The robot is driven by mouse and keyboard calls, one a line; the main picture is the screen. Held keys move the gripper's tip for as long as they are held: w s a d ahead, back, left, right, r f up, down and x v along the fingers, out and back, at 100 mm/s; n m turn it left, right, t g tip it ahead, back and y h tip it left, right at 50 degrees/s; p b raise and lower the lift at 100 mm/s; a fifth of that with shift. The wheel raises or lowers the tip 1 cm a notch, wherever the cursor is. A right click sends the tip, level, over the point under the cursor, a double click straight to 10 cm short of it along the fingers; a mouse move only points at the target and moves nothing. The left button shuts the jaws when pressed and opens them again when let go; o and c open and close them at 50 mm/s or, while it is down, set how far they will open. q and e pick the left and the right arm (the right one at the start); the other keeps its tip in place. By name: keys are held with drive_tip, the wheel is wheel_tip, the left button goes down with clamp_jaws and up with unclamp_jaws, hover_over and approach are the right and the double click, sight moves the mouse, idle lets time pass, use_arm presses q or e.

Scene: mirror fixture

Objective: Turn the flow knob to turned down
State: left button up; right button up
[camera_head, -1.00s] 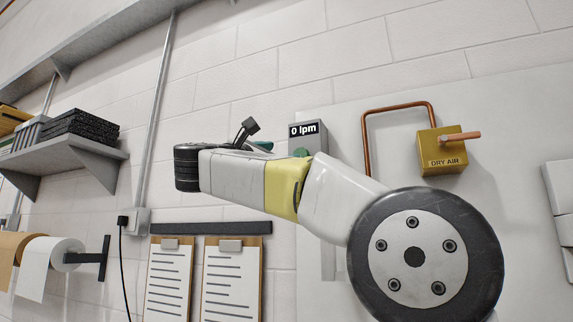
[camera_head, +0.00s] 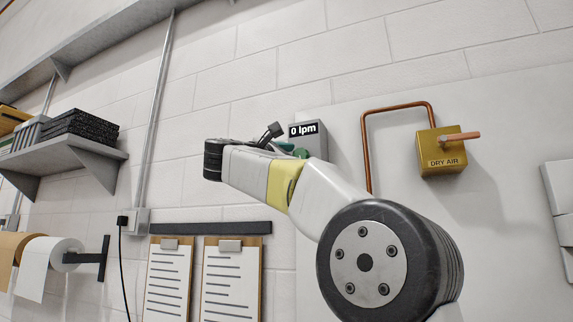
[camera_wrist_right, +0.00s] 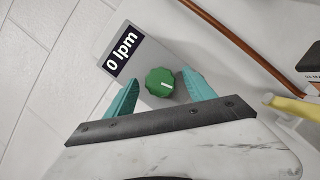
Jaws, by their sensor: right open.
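The green flow knob (camera_wrist_right: 160,83) sits on the front of a grey flow box (camera_head: 316,142) whose display (camera_wrist_right: 121,52) reads "0 lpm". The knob has a white pointer mark, which points right in the wrist view. In the head view the knob (camera_head: 301,153) is partly hidden by my arm. My right gripper (camera_head: 285,147) is at the box. In the wrist view its two teal fingers are spread, one on each side of the knob, with visible gaps. Nothing is held. My left gripper is not in view.
A copper pipe (camera_head: 369,150) runs beside the box to a brass DRY AIR valve (camera_head: 442,158) with a copper-coloured lever. Clipboards (camera_head: 231,280) hang below left. A shelf (camera_head: 70,154) with black cases and a paper roll (camera_head: 40,262) are at far left.

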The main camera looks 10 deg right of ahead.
clamp_jaws()
drive_tip(key=c, duration=1.4)
unclamp_jaws()
drive_tip(key=shift+n, duration=0.3)
